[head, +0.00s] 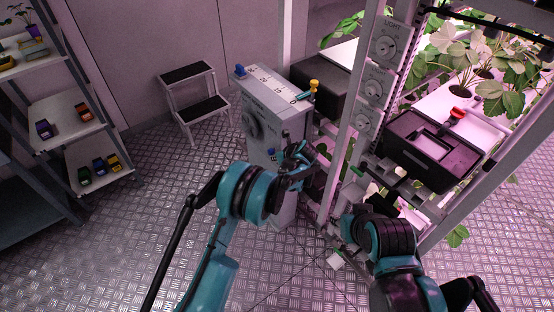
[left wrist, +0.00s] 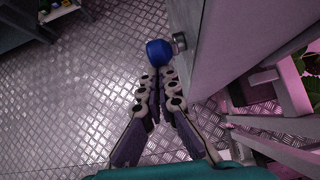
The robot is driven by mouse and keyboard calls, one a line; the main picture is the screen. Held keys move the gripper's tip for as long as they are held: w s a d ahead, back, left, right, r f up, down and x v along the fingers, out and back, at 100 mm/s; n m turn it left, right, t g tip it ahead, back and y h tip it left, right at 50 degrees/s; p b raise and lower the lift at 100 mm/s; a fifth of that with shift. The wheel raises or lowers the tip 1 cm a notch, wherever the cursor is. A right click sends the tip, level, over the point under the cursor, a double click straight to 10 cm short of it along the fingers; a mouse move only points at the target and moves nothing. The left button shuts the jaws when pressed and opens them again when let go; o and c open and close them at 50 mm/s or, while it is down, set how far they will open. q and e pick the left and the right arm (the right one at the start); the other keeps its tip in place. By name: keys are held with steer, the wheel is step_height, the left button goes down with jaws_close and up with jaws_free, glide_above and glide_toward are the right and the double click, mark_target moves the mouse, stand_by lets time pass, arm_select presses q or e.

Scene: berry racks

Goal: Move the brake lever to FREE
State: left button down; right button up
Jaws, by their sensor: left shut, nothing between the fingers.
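A grey cabinet (head: 270,105) stands in the middle of the head view, with a dial on its front. A blue knob (left wrist: 159,52) sits by a round metal hub on the cabinet side in the left wrist view; a small blue spot low on the front shows in the head view (head: 271,152). I cannot read a FREE mark. My left gripper (head: 297,160) is shut and empty in front of the cabinet. Its fingertips (left wrist: 166,75) are just below the blue knob; whether they touch it I cannot tell. My right arm reaches in at the lower right; its fingers do not show clearly.
A plant rack with dials (head: 376,90) and a black box (head: 430,150) stands right. A step stool (head: 190,75) and a shelf (head: 60,108) stand left. The floor between is clear.

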mark_target(271, 151)
arm_select(q)
steer(key=shift+w+a+r, duration=0.5)
steer(key=shift+w+r, duration=0.15)
steer(key=shift+w+a+r, duration=0.45)
steer(key=shift+w+r, duration=0.15)
arm_select(e)
steer(key=shift+r, duration=0.25)
